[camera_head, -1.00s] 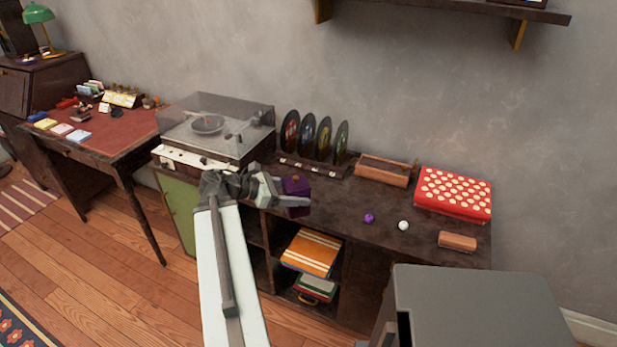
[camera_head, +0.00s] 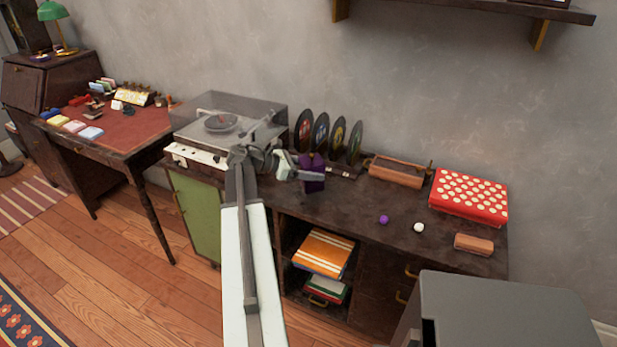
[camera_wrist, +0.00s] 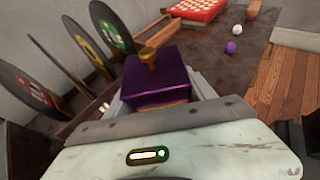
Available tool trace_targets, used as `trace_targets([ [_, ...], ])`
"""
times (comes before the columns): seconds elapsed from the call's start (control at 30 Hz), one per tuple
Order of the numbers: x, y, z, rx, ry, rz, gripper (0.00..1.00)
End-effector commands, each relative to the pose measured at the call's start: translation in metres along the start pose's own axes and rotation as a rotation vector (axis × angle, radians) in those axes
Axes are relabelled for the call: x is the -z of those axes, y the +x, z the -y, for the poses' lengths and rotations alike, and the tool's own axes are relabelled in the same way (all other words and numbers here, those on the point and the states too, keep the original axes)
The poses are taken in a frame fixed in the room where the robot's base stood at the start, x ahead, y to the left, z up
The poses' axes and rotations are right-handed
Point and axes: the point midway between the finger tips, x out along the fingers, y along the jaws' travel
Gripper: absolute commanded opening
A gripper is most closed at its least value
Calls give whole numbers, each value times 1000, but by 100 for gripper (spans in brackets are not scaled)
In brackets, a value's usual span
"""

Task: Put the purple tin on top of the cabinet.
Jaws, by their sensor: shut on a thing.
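The purple tin (camera_head: 312,180) is a small dark purple box with a brass knob on its lid; it also shows up close in the wrist view (camera_wrist: 158,80). My gripper (camera_head: 309,177) is shut on the tin, with fingers along its sides. The tin is in front of the upright records, over the dark brown cabinet (camera_head: 350,212). I cannot tell whether its base touches the cabinet top. The cabinet has a green door, open shelves and drawers. My arm hides part of the cabinet front.
A turntable (camera_head: 222,128) with a clear lid stands left on the cabinet. Upright records (camera_head: 338,135) stand behind the tin. A wooden rack (camera_head: 398,172), a red dotted box (camera_head: 468,197), a purple ball (camera_head: 383,219), a white ball (camera_head: 419,227) and a brown block (camera_head: 473,243) sit to the right.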

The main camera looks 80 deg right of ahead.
Motion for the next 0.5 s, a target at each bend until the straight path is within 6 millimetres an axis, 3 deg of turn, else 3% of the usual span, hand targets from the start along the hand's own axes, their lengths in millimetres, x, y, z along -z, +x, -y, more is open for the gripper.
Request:
trace_targets([
  [0.23, -1, 4, -10, -1, 0, 1, 12],
  [0.5, 34, 22, -6, 4, 2, 1, 12],
])
